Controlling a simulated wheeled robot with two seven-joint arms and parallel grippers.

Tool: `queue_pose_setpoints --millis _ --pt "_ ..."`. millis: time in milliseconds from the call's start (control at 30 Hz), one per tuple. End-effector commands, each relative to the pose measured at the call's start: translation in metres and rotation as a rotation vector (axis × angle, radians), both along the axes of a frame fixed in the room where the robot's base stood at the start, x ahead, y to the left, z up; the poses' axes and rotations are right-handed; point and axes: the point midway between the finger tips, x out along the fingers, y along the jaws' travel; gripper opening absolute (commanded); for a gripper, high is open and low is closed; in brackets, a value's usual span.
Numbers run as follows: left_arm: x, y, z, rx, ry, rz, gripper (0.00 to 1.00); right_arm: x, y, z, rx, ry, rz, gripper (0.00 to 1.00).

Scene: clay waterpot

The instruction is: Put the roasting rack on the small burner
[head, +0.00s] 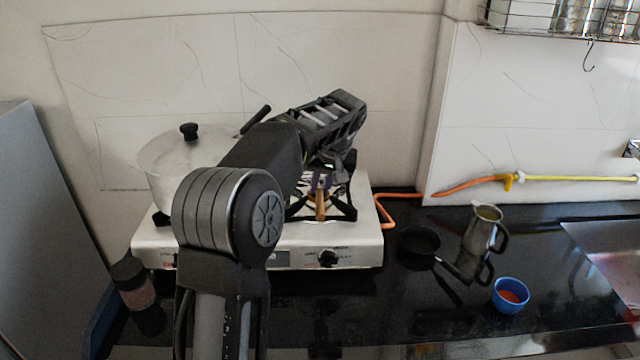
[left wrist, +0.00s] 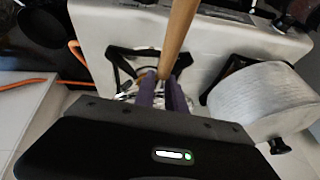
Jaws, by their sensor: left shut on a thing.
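My left gripper (head: 320,183) is shut on the wooden handle (head: 320,206) of the roasting rack, over the right burner. In the left wrist view, its purple fingers (left wrist: 163,95) close around the handle (left wrist: 180,30), which points toward the stove's front. The rack's wire part is mostly hidden by the gripper; I cannot tell whether it touches the burner. The right burner's black pot support (head: 347,212) shows around the gripper, and also in the left wrist view (left wrist: 116,68). My right gripper is not in view.
A lidded pot (head: 160,170) stands on the left of the white stove (head: 360,255). An orange hose (head: 388,210) runs right of it. A small black pan (head: 419,242), a metal jug (head: 483,229) and a blue bowl (head: 510,295) stand on the right. A jar (head: 133,285) stands front left.

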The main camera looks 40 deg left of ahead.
Motion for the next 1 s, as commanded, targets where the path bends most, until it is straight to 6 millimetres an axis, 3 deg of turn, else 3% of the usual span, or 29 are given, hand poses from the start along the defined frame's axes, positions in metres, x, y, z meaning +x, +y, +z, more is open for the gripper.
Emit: queue_pose_setpoints --millis 500,1000 --pt "0.011 0.008 -0.055 0.002 -0.001 0.003 0.0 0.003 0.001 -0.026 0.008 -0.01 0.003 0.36" --pt "0.013 0.009 -0.06 0.001 -0.001 0.003 0.0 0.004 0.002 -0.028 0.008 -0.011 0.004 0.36"
